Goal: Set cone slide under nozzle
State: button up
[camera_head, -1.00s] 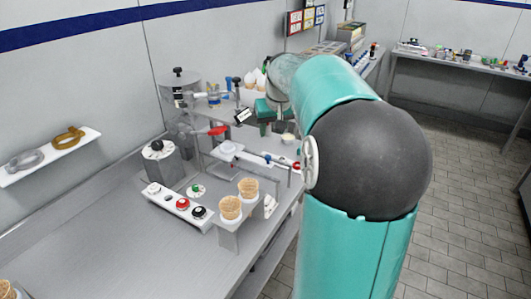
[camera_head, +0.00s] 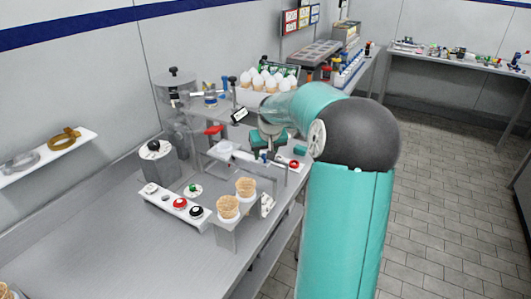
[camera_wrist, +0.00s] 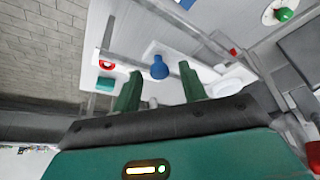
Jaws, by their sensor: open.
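The cone slide's pale carriage (camera_head: 222,149) sits on a rail at the workbench, with a blue knob (camera_head: 263,155) at its right end. The blue knob also shows in the wrist view (camera_wrist: 160,68), upright near a white plate. My gripper (camera_head: 270,147) is above and close to the knob. In the wrist view my gripper (camera_wrist: 160,87) has its two green fingers spread, with the knob appearing between and beyond their tips. No contact is visible. The dispenser with a red lever (camera_head: 214,130) stands behind the slide; its nozzle outlet is not clear.
Two waffle cones (camera_head: 228,207) stand in a holder at the bench front. A button panel (camera_head: 180,203) lies left of them. A red ring (camera_head: 294,164) is right of the knob, also in the wrist view (camera_wrist: 107,65). White-topped cones (camera_head: 268,80) stand behind.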

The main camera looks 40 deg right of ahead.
aim_at(253, 156)
grip_shut()
jog(key=shift+w+a+r, duration=0.1)
jog(key=shift+w+a, duration=0.1)
jog(key=shift+w, duration=0.45)
jog(key=shift+w+a+f, duration=0.1)
jog(key=shift+w+a, duration=0.15)
jog(key=shift+w, duration=0.35)
jog(key=shift+w+a+r, duration=0.1)
jog(key=shift+w+a, duration=0.1)
jog(key=shift+w, duration=0.45)
grip_release()
jog(key=shift+w, duration=0.25)
jog(key=shift+s, duration=0.25)
jog(key=v, duration=1.3)
jog(key=shift+s+r, duration=0.2)
jog(key=shift+r, duration=0.1)
jog(key=shift+a, duration=0.15)
